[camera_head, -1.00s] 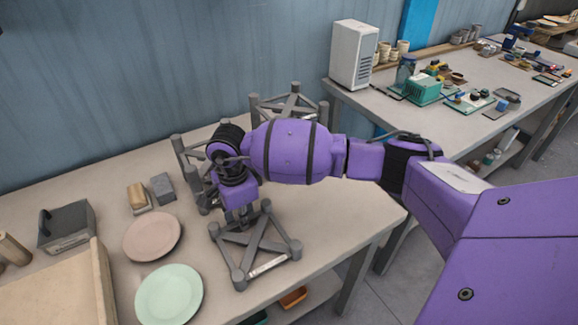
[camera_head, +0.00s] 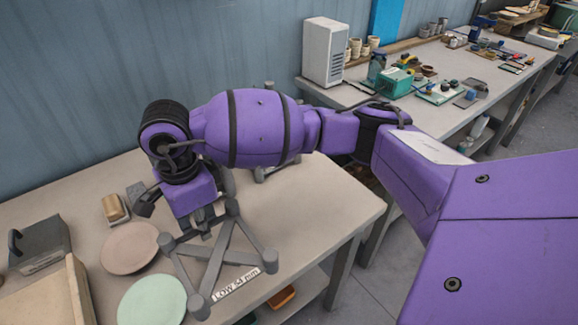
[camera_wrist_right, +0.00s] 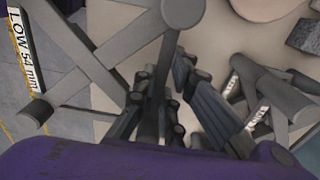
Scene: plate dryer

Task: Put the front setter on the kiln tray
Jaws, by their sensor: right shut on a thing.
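The front setter (camera_head: 218,254) is a grey crossed frame with a round post at each corner and a "LOW 54 mm" label. My right gripper (camera_head: 205,222) is shut on it and holds it raised above the table. In the right wrist view the setter (camera_wrist_right: 95,62) fills the upper left, with the gripper (camera_wrist_right: 163,85) at one of its bars. A cream, flat, raised-edged piece at the lower left, partly out of frame, looks like the kiln tray (camera_head: 50,297). My left gripper is not in view.
A pinkish plate (camera_head: 130,248) and a green plate (camera_head: 152,300) lie between the setter and the tray. Another grey setter (camera_wrist_right: 265,88) stands behind, mostly hidden by my arm in the head view. A dark grey box (camera_head: 40,243) and small blocks (camera_head: 115,208) are at left.

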